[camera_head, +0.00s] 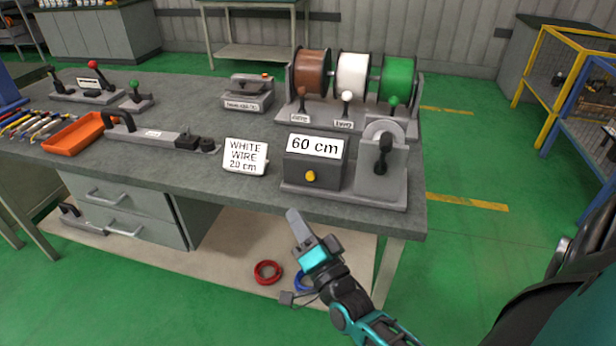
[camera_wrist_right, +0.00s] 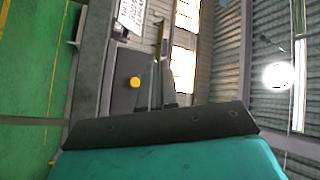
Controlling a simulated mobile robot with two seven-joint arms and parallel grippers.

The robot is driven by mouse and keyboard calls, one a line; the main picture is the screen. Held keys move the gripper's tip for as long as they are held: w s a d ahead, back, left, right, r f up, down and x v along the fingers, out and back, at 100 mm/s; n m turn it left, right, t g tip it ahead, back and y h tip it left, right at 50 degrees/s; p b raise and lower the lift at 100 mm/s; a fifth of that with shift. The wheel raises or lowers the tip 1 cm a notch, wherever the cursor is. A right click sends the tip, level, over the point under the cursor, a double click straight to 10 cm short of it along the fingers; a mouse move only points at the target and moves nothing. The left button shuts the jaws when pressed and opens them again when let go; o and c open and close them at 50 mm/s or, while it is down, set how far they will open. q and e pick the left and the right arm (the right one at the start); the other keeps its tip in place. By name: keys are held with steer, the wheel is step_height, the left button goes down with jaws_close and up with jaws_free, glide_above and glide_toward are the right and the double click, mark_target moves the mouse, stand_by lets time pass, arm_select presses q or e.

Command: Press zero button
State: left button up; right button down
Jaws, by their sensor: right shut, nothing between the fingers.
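The yellow button (camera_head: 310,176) sits on the front of a grey box under a white display (camera_head: 315,147) reading "60 cm". The button also shows in the right wrist view (camera_wrist_right: 135,82), left of the fingers. My right gripper (camera_head: 293,215) is shut and empty. It is in front of the bench edge, below and left of the button, and apart from it. In the right wrist view its shut fingers (camera_wrist_right: 157,75) point toward the box. My left gripper is in neither view.
A crank unit (camera_head: 381,165) stands right of the button box. Brown, white and green wire spools (camera_head: 352,75) are behind. A "WHITE WIRE 20 cm" sign (camera_head: 245,156) stands to the left. An orange tray (camera_head: 75,133) lies farther left.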

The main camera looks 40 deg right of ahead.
mark_target(310, 176)
steer(key=w+d+b, duration=0.1)
steer(key=w+d, duration=0.1)
steer(key=d, duration=0.1)
steer(key=w+d+b, duration=0.2)
steer(key=w+d, duration=0.1)
steer(key=shift+w+d, duration=0.3)
steer(key=shift+w, duration=0.05)
stand_by(0.4)
stand_by(1.1)
steer(key=shift+w+d, duration=0.1)
stand_by(0.4)
steer(key=shift+w+d, duration=0.2)
steer(key=shift+d, duration=0.05)
